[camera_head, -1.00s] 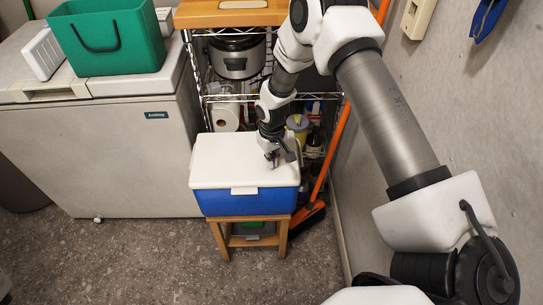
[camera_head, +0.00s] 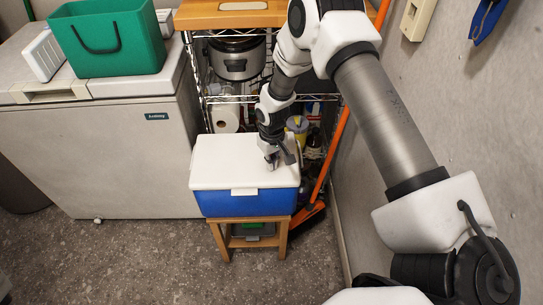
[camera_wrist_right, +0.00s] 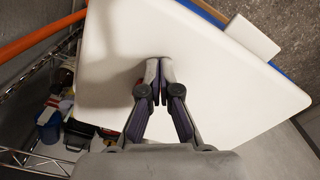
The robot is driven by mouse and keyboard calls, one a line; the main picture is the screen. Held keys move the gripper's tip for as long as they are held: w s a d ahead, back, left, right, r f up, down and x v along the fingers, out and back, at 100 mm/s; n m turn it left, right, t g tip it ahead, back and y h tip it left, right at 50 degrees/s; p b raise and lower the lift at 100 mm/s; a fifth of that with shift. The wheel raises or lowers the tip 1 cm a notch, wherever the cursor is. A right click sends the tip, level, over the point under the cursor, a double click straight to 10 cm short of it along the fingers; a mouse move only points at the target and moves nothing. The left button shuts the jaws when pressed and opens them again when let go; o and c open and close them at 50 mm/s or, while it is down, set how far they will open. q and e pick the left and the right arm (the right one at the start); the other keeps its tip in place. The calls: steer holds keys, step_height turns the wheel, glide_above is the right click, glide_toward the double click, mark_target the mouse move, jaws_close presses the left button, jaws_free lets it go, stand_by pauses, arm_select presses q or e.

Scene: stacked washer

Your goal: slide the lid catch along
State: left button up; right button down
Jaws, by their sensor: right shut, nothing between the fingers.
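A blue cooler (camera_head: 245,204) with a white lid (camera_head: 228,160) stands on a small wooden stool. A white catch (camera_head: 244,191) sits at the middle of the lid's front edge. In the right wrist view, the white lid (camera_wrist_right: 215,85) fills the middle, the catch (camera_wrist_right: 252,36) juts out at the upper right, and a strip of blue body (camera_wrist_right: 203,12) shows beyond the edge. My right gripper (camera_head: 272,165) is over the right part of the lid, behind and to the right of the catch. Its fingertips (camera_wrist_right: 159,64) are together and empty. I cannot tell whether they touch the lid. My left gripper is out of view.
A wire shelf (camera_head: 203,103) with a cooker and bottles stands behind the cooler. A white chest freezer (camera_head: 130,160) with a green bin (camera_head: 110,45) is at left. An orange broom handle (camera_head: 333,150) leans at right near the wall. Floor in front is clear.

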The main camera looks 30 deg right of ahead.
steer(key=shift+w+d+b, duration=0.3)
steer(key=shift+w+d, duration=0.15)
steer(key=shift+w, duration=0.3)
steer(key=shift+w+d+b, duration=0.3)
steer(key=shift+w+d, duration=0.15)
steer(key=shift+w, duration=0.25)
steer(key=r+p, duration=0.7)
steer(key=shift+s+a+r, duration=0.1)
steer(key=shift+s+a, duration=0.15)
steer(key=shift+s, duration=0.15)
